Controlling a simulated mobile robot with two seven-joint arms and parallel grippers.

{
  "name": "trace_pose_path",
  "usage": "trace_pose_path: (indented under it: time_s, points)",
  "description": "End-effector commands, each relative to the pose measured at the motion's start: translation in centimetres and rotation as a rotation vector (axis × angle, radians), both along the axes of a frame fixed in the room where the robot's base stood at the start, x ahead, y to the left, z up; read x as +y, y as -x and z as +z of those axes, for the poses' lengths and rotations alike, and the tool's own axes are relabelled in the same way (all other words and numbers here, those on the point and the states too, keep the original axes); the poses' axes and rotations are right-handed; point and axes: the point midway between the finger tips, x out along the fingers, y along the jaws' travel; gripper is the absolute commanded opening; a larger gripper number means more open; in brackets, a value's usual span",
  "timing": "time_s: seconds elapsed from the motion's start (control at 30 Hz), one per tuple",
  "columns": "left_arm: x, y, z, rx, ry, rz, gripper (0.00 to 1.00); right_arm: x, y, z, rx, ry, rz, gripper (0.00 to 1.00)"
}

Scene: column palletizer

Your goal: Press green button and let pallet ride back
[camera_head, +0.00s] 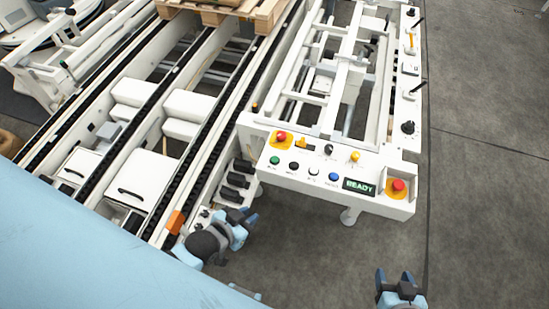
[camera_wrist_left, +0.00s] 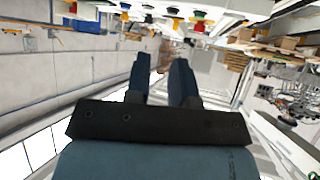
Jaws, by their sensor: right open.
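The green button (camera_head: 274,160) is at the left end of a row of buttons on the white control panel (camera_head: 370,205) in the head view. The panel's small display (camera_head: 358,186) reads READY in green. The wooden pallet (camera_head: 225,12) is at the top edge, on the conveyor (camera_head: 215,110), partly cut off. My left gripper (camera_head: 247,229) is below and left of the panel, apart from the button. Its two fingers stand apart and empty in the left wrist view (camera_wrist_left: 161,80). My right gripper (camera_head: 395,280) is open and empty over the floor, below the panel.
Two red emergency stops (camera_head: 281,137) (camera_head: 398,185) sit on the panel, near black, white and blue buttons and yellow knobs. Black levers (camera_head: 236,181) are left of the panel. An orange block (camera_head: 176,222) is by the conveyor rail. Grey floor (camera_head: 480,200) is clear at the right.

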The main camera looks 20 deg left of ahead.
Motion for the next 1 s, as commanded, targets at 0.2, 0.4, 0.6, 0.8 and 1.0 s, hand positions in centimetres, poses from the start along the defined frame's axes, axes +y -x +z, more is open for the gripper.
trace_pose_path:
  time_s: [0.2,0.4,0.6,0.8,1.0]
  points:
    - [0.02,0.02,-0.02,0.001,0.0,0.0,0.0,0.01,0.01,-0.02,0.0,0.0,0.0,0.59]
    - [0.04,0.02,-0.02,0.001,0.0,0.0,0.0,0.01,0.02,-0.02,0.001,0.0,0.0,0.59]
    - [0.05,0.02,-0.03,0.001,-0.001,0.001,0.0,0.02,0.02,-0.02,0.001,0.0,0.0,0.59]
    - [0.06,0.02,-0.04,0.001,-0.001,0.001,0.0,0.02,0.02,-0.02,0.001,0.0,0.0,0.59]
    - [0.07,0.02,-0.05,0.001,-0.001,0.001,0.0,0.03,0.02,-0.02,0.0,-0.001,0.001,0.59]
